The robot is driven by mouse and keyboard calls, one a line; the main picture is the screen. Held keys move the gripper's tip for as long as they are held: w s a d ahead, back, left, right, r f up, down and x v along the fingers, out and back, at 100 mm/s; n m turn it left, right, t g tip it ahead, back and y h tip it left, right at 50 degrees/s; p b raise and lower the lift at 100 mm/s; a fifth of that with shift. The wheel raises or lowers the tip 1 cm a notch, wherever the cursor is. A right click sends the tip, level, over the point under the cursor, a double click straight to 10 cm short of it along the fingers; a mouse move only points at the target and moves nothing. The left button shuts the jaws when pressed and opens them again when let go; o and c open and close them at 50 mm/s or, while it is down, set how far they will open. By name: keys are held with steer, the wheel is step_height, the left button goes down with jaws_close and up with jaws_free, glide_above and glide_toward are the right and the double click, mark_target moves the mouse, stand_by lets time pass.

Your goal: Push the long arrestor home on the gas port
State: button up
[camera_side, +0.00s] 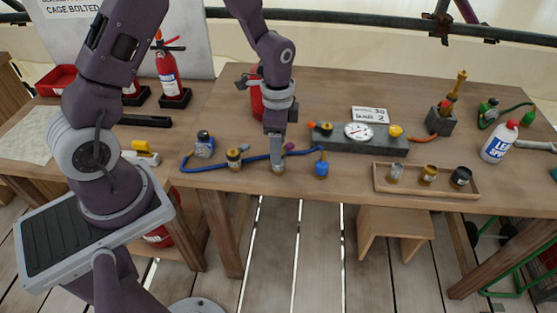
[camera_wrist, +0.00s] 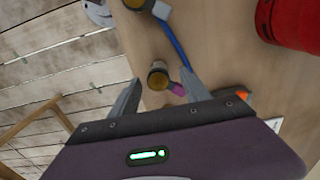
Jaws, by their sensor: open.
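My gripper (camera_side: 275,139) is low over the front of the workbench, pointing down; it is open in the wrist view (camera_wrist: 160,77). A small cylinder with a brass-coloured top (camera_wrist: 158,76) stands between the fingertips, with gaps visible beside it. In the side view its grey lower part (camera_side: 279,169) shows just below the fingers, near the blue hose. I cannot tell whether it is the long arrestor or a port.
A grey block (camera_side: 340,143) with a dial gauge (camera_side: 358,131) stands to the right. In front is a wooden tray (camera_side: 415,189) with three small cylinders. A red cylinder (camera_side: 257,98) stands behind my gripper. A purple knob (camera_side: 289,147) is close beside the fingers.

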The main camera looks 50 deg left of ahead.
steer(key=shift+d+f, duration=0.2)
steer(key=shift+f, duration=2.4)
jaws_close()
